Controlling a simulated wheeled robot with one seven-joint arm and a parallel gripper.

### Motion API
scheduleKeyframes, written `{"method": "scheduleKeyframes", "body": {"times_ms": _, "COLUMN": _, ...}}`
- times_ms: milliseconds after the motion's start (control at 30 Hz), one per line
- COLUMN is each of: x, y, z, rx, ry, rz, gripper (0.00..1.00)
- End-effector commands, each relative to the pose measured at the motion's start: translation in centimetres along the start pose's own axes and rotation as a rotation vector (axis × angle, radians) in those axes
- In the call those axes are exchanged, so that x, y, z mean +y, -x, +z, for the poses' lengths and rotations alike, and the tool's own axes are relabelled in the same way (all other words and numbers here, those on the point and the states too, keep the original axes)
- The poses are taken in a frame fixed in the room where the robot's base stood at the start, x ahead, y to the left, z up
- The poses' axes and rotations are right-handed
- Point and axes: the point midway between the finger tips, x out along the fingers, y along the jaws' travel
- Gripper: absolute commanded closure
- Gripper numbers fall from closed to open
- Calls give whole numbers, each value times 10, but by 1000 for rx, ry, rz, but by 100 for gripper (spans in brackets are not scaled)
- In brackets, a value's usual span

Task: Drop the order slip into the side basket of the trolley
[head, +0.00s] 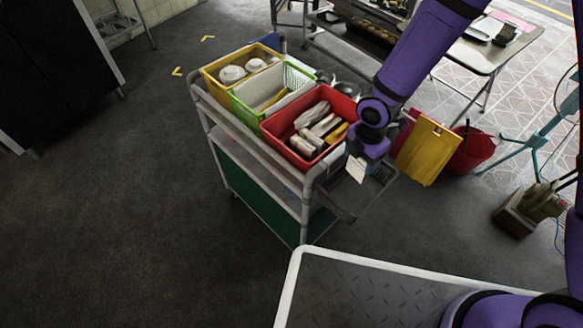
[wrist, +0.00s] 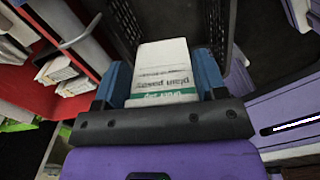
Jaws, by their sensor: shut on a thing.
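My gripper (head: 361,157) is at the near right end of the trolley (head: 298,208) and is shut on the order slip (head: 356,169). In the wrist view the slip (wrist: 163,65) is a white paper with a green band and printed text, held between the blue fingers of my gripper (wrist: 162,82). The side basket (head: 350,197) is a dark basket on the trolley's near right end, below the slip. In the wrist view the dark mesh of the basket (wrist: 205,20) shows behind the slip. My arm hides part of the basket in the head view.
A red bin (head: 284,120) with packets, a green basket (head: 243,103) and a yellow bin (head: 213,77) stand on the trolley top. The floor at left is clear.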

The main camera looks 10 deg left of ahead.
Motion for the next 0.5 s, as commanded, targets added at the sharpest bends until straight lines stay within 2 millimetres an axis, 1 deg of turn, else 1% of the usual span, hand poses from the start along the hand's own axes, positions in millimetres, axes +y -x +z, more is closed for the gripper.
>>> {"method": "scheduleKeyframes", "body": {"times_ms": 100, "x": 0, "y": -3, "z": 0, "rx": 0, "ry": 1, "rz": 0, "gripper": 57}}
{"method": "scheduleKeyframes", "body": {"times_ms": 367, "x": 0, "y": -4, "z": 0, "rx": -1, "ry": 0, "rz": 0, "gripper": 57}}
{"method": "scheduleKeyframes", "body": {"times_ms": 400, "x": 0, "y": -4, "z": 0, "rx": -1, "ry": 0, "rz": 0, "gripper": 26}}
{"method": "scheduleKeyframes", "body": {"times_ms": 500, "x": 0, "y": -4, "z": 0, "rx": -1, "ry": 0, "rz": 0, "gripper": 5}}
